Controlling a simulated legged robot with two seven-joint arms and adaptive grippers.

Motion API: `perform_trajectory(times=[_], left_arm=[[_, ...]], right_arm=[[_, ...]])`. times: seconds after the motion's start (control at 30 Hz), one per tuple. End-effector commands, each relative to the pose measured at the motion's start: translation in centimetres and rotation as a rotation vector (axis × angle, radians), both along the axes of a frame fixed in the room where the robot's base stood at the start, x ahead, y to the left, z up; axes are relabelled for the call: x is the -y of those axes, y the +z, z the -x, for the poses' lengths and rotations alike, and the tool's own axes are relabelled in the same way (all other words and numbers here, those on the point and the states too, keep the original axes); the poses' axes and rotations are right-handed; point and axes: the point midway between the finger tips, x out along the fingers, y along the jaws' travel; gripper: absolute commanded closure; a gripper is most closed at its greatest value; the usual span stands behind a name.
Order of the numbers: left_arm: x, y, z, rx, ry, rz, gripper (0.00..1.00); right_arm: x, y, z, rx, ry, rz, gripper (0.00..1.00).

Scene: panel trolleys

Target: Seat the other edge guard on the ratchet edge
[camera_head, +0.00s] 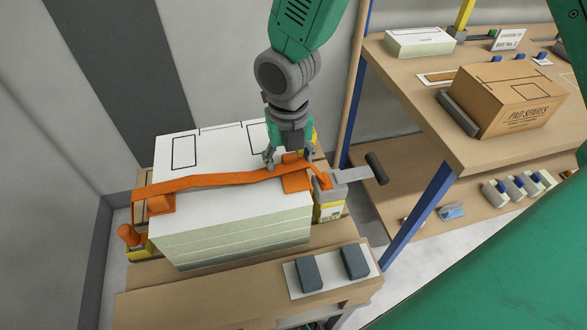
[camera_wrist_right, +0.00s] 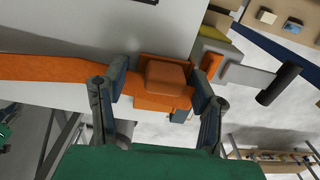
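A pale stack of panels (camera_head: 230,220) stands on a wooden trolley. An orange strap (camera_head: 215,181) crosses its top to the ratchet (camera_head: 335,180) with a dark handle (camera_head: 376,168) at the right side; the handle also shows in the wrist view (camera_wrist_right: 279,84). One orange edge guard (camera_head: 160,204) is at the stack's left edge under the strap. The other orange guard (camera_head: 296,183) is at the ratchet-side edge; I cannot tell whether it is fully seated. My right gripper (camera_head: 289,158) is open, its fingers either side of that guard's raised block (camera_wrist_right: 167,78). My left gripper is out of view.
A plate with two dark blocks (camera_head: 309,273) lies on the trolley's front. A shelf rack with blue posts (camera_head: 417,215) stands close at the right, holding a cardboard box (camera_head: 513,100). A grey wall (camera_head: 210,60) is behind the stack.

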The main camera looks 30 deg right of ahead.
Motion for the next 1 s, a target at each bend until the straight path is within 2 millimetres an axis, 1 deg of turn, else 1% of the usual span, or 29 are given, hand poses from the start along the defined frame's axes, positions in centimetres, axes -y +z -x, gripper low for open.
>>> perform_trajectory(times=[0.03,0.07,0.1,0.13,0.43,0.53,0.67,0.8,0.9,1.0], left_arm=[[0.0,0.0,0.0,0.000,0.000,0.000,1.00],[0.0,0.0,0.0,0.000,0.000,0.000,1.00],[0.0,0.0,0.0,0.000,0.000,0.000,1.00],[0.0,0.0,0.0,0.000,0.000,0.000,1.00],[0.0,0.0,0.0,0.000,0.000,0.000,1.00],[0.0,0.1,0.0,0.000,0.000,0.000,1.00],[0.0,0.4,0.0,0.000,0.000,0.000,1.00],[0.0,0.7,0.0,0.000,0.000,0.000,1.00],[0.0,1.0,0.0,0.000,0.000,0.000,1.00],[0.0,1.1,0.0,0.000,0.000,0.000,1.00]], right_arm=[[0.0,0.0,0.0,-0.001,-0.001,0.000,0.68],[0.0,0.0,0.0,-0.001,-0.001,0.000,0.78],[0.0,0.0,0.0,-0.001,-0.001,0.000,0.92],[0.0,-0.1,0.0,-0.002,-0.001,-0.001,0.97],[0.2,-0.2,0.0,-0.006,-0.001,0.000,0.97],[0.2,0.5,0.0,-0.006,-0.003,-0.001,0.97],[0.1,2.9,-0.1,0.000,-0.001,-0.002,0.97],[0.0,6.0,-0.1,0.003,-0.002,-0.002,0.97],[0.0,7.8,-0.1,0.001,-0.002,-0.002,0.97],[0.0,9.1,-0.1,-0.001,-0.001,-0.001,0.97]])
